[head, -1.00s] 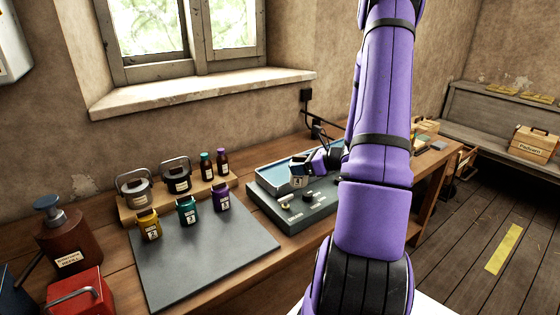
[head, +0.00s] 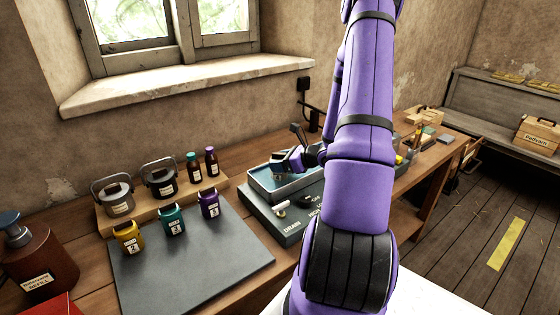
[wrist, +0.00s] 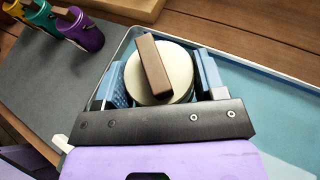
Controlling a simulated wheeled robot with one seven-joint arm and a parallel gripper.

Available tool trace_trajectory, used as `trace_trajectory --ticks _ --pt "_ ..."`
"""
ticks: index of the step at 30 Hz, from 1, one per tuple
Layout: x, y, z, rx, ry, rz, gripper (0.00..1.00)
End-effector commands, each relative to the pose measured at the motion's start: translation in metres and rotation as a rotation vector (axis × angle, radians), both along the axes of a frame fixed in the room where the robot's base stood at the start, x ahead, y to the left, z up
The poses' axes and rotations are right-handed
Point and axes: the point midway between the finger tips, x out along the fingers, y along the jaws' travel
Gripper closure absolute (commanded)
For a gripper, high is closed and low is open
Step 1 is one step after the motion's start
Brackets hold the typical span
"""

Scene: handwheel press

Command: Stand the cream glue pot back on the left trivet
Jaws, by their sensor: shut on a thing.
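The cream glue pot (wrist: 181,77) shows from above in the wrist view, round, with a brown bar across its top. My gripper (wrist: 160,76) is shut on it, with one blue finger on each side. In the head view my gripper (head: 292,160) is over the blue-floored tray (head: 254,188). The pot is small and mostly hidden there. I cannot tell whether its base touches the tray floor. I cannot make out the left trivet in either view.
Yellow (head: 128,237), teal (head: 173,221) and purple (head: 209,204) pots stand on a dark mat (head: 190,262) left of the tray. Behind them a wooden stand (head: 140,214) holds two handled pots and two small bottles. The tray's front panel has knobs and lettering.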

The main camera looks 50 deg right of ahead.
Motion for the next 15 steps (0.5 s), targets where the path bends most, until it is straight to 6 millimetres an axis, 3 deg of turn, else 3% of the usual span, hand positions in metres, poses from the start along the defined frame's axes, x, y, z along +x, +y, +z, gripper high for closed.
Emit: trace_trajectory --ticks 12,13,15 --pt "0.0000 0.0006 -0.0046 -0.001 -0.001 0.000 0.98" --pt "-0.0003 0.0006 -0.0047 -0.001 0.000 0.000 0.31" --pt "-0.0003 0.0005 -0.0045 -0.001 0.000 0.000 0.15"
